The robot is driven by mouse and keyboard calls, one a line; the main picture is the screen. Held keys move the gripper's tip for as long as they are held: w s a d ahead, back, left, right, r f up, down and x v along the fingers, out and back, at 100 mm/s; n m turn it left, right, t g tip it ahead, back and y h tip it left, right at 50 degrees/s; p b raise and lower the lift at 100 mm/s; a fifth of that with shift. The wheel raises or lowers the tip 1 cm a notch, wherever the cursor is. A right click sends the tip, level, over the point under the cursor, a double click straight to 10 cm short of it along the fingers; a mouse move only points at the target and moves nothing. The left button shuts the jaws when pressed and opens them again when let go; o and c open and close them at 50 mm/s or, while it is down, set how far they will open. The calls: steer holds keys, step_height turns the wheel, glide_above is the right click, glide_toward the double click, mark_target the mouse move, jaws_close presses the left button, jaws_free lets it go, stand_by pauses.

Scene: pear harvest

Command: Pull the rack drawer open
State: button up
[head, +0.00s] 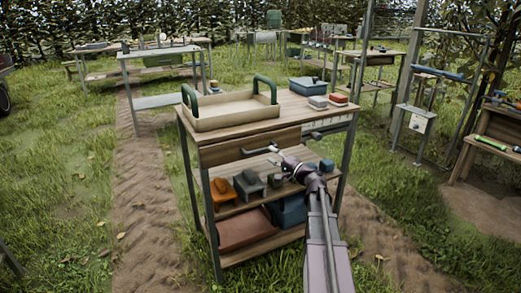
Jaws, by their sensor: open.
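The rack is a wooden and metal stand (208,205) with a top board and lower shelves. Its wooden drawer front (225,152) sits just below the top at the left. A grey bar handle (257,151) shows at the right part of that front. The drawer looks shut or nearly so; how far it is out is hard to tell. My gripper (277,158) is open, reaching up from the lower right, with its fingertips close to the right end of the handle. Whether they touch it or surround it cannot be told at this size.
A tray with green handles (235,120), a blue box (307,86) and small red and grey blocks stand on the rack top. Another bar (327,130) shows at the right. Shelves below hold bins (244,230). Grass lies left of the rack.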

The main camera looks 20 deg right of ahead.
mark_target(263, 150)
steer(key=shift+p+x, duration=0.3)
steer(key=shift+x, duration=2.05)
